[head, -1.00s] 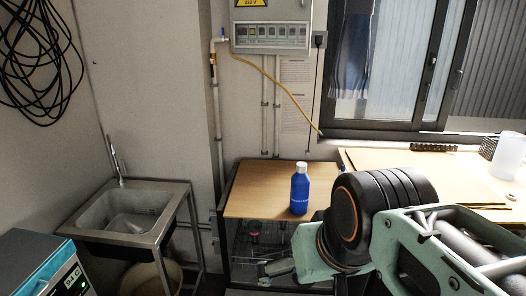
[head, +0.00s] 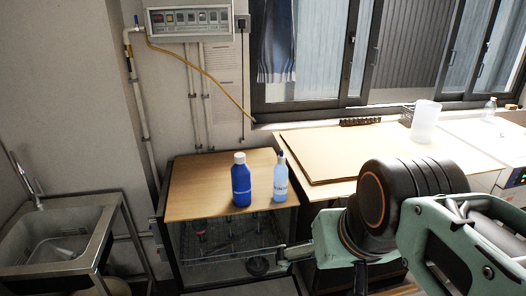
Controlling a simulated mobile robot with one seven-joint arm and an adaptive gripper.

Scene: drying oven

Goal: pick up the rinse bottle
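Two bottles stand upright, close together, on the small wooden-topped table (head: 190,203). One is a dark blue bottle with a white cap (head: 241,183). To its right is a pale blue, see-through bottle with a dark blue top (head: 281,181). I cannot tell from the labels which is the rinse bottle. My green and black arm fills the lower right. A small grey part at its left end, likely my gripper (head: 294,252), shows below and in front of the table's right edge. Its fingers cannot be made out. It appears apart from both bottles.
A longer bench with a flat brown board (head: 335,152) and a white jug (head: 425,122) stands to the right under the window. A metal sink (head: 60,240) is at the left. A wire basket (head: 225,243) is under the small table. The left tabletop is clear.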

